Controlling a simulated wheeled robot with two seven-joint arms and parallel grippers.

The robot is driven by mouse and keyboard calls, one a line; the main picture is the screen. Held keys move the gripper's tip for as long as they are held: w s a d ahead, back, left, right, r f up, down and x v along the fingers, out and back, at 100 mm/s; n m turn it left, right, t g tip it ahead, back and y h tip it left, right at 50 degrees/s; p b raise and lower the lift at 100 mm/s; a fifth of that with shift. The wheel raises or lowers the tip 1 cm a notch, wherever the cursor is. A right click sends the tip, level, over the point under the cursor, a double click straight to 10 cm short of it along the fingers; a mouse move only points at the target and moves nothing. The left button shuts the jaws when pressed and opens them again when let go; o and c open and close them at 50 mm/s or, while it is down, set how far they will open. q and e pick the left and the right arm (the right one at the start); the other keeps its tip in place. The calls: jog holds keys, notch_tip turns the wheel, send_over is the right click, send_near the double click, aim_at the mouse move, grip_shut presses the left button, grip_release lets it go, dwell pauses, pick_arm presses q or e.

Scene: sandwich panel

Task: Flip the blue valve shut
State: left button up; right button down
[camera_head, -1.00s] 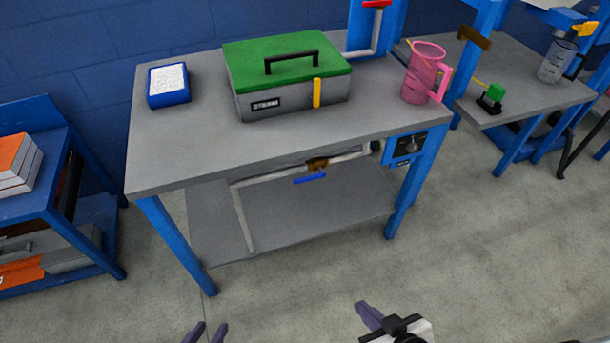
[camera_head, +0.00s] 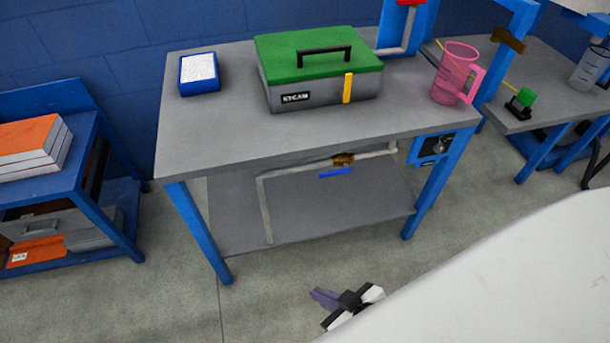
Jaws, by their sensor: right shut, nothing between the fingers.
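The blue valve handle (camera_head: 335,173) is a short flat bar below a brass valve body (camera_head: 343,160). The body sits on a grey pipe (camera_head: 300,170) that runs under the tabletop and bends down at the left to the lower shelf. The handle lies roughly along the pipe's horizontal run. My right gripper (camera_head: 318,297) is low in the picture, over the floor in front of the table, well apart from the valve. It is shut and empty. My left gripper is not in view.
The grey table (camera_head: 215,120) overhangs the valve, with blue legs (camera_head: 200,232) at its front corners. A control box (camera_head: 432,148) hangs at the right. A green-lidded box (camera_head: 318,75), a blue tray (camera_head: 199,75) and a pink jug (camera_head: 455,75) stand on top.

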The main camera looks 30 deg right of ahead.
jog(key=w+d+r+m+t+h+b, duration=0.2)
jog(key=w+d+r+t+h+b, duration=0.1)
jog(key=w+d, duration=0.5)
jog(key=w+d+r+m+t+h+b, duration=0.2)
jog(key=w+d+r+b, duration=0.3)
jog(key=w+d, duration=0.3)
jog(key=shift+w+d+r+m+t+h, duration=0.15)
jog(key=shift+w+r+m+t+h, duration=0.3)
jog(key=shift+w+r+t, duration=0.2)
jog(key=b, duration=0.1)
send_over(332, 174)
jog(key=s+a, duration=0.2)
notch_tip(332, 174, down, 2)
jog(key=f, duration=0.1)
jog(key=f+b, duration=0.1)
jog(key=f, duration=0.1)
jog(key=shift+s+d+f, duration=0.15)
jog(key=shift+s, duration=0.05)
jog(key=shift+f, duration=0.55)
